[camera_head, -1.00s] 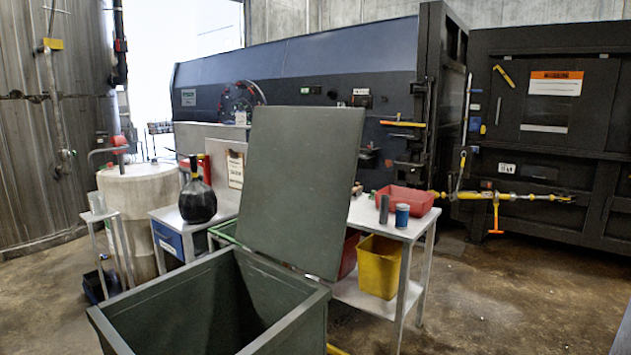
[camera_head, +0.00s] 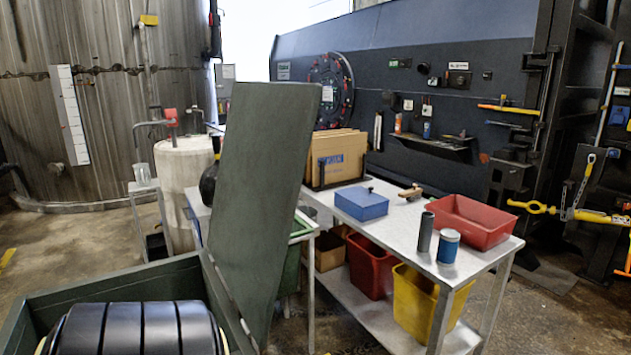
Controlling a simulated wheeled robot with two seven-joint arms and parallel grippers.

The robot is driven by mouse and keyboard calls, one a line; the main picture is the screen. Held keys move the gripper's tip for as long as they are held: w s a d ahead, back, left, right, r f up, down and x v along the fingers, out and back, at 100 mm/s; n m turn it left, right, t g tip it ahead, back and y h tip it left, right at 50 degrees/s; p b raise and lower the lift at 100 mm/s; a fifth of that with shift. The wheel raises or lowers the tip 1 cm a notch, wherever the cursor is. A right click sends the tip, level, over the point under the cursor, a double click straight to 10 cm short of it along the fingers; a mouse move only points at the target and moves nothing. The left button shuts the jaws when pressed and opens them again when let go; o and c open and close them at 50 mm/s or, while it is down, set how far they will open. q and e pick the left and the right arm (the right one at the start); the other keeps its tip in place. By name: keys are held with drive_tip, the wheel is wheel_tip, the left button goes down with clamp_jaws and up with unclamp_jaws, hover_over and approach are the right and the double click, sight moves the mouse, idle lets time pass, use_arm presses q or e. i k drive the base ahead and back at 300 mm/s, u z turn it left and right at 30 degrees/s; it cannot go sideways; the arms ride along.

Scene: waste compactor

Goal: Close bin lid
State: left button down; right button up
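The dark green bin (camera_head: 110,276) is at the lower left in the head view, and only its upper part shows. Its flat green lid (camera_head: 262,190) stands open at the right side of the bin, nearly upright and tilted a little to the right. A black ribbed rounded part shows low in front of the bin's inside; I cannot tell whether it is mine or lies in the bin. Neither of my grippers is in view.
Right of the lid stands a metal table (camera_head: 395,240) with a red tray (camera_head: 470,220), blue box (camera_head: 361,203) and cardboard box (camera_head: 338,158). A yellow bin (camera_head: 430,302) and red bin (camera_head: 370,266) are on its lower shelf. A white drum (camera_head: 180,190) stands behind.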

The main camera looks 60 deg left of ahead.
sight(270, 125)
drive_tip(key=i, duration=1.65)
drive_tip(key=u, duration=3.7)
drive_tip(key=k, duration=0.55)
drive_tip(key=u, duration=0.45)
drive_tip(key=i, duration=1)
